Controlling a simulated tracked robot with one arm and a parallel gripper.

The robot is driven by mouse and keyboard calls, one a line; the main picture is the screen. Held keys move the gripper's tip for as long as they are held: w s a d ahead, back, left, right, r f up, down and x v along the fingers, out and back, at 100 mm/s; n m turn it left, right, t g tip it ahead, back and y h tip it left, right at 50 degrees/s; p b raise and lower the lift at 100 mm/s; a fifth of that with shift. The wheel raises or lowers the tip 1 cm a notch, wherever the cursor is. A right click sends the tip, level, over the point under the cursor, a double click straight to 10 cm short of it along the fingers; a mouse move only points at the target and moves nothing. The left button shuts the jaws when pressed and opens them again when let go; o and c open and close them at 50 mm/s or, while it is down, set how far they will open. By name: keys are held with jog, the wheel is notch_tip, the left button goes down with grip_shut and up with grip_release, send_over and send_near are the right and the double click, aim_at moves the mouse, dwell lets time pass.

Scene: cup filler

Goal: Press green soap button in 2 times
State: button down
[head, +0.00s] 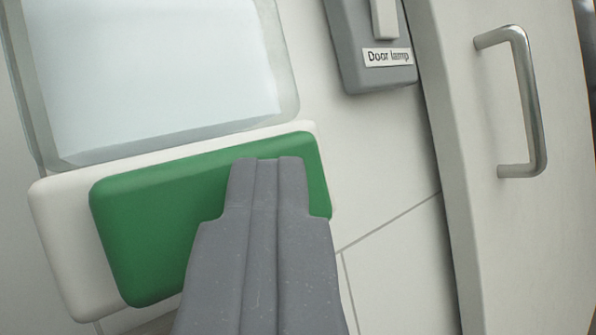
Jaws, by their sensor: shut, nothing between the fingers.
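The green soap button (155,225) is a wide green block on a white backing plate (70,245) on the wall, in the lower left and middle of the head view. My gripper (266,165) is shut and empty, its grey fingers together. The fingertips overlap the upper right part of the button in the picture and hide part of it. I cannot tell whether they touch it or how far in the button is.
A pale glass panel (150,75) is just above the button. A grey switch box (355,50) labelled "Door lamp" is at the upper right. A white door (470,200) with a protruding metal handle (530,105) stands at the right.

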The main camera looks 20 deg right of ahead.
jog(key=shift+w+a+f+n, duration=0.15)
jog(key=shift+w+a+n, duration=0.15)
jog(key=shift+a, duration=0.3)
jog(key=s, duration=0.3)
jog(key=s+d+b, duration=0.1)
jog(key=s, duration=0.1)
jog(key=shift+s+d+f, duration=0.15)
jog(key=shift+s, duration=0.25)
jog(key=shift+d, duration=0.1)
dwell(1.7)
